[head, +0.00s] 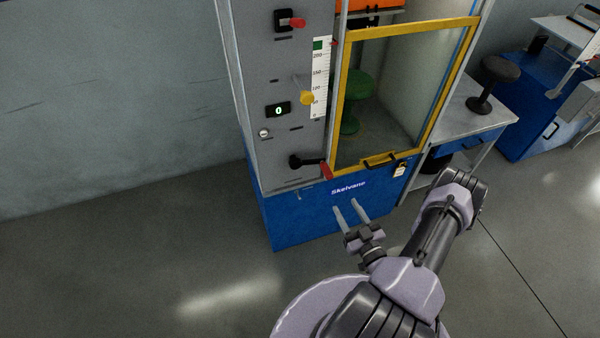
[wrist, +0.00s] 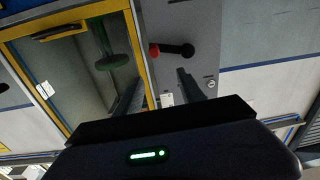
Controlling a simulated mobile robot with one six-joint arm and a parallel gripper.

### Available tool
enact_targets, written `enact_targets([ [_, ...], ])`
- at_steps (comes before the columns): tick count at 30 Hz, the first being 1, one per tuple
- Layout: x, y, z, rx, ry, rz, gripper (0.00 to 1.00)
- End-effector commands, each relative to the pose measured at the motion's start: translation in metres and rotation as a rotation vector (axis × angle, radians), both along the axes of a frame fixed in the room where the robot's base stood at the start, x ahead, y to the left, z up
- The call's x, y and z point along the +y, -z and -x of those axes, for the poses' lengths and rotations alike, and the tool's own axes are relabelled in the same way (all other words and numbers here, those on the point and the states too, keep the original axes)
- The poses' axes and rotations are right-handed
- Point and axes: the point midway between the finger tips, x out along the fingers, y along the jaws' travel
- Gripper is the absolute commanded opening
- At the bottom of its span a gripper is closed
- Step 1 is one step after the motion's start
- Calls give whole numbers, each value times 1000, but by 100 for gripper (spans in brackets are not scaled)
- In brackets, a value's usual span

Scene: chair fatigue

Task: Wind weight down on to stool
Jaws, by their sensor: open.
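A blue and grey test cabinet holds a green stool (head: 355,90) behind a yellow-framed door (head: 434,95). An orange block (head: 372,4), perhaps the weight, shows above the stool, cut off by the picture's top. A black crank with a red grip (head: 326,170) sits low on the grey panel, grip to the right. My gripper (head: 347,205) is open and empty, in front of the blue base and below the crank in the head view. In the wrist view the crank (wrist: 172,49) lies just beyond the fingertips, apart from them, and the stool (wrist: 112,62) is to the left.
The panel also has a red lever (head: 297,22), a yellow knob (head: 307,97), a scale (head: 320,75) and a display reading 0 (head: 278,110). A padlock (head: 400,171) hangs by the door. Floor at left is clear.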

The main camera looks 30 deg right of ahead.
Motion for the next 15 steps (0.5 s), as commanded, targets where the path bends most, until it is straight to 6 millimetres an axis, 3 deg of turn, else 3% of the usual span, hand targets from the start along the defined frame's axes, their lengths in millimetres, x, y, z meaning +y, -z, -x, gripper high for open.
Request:
enact_targets([
  [2, -3, 12, 7, 3, 46, -54, 46],
  [5, -7, 14, -5, 3, 49, -63, 46],
  [15, -28, 15, -102, -1, 42, -54, 46],
])
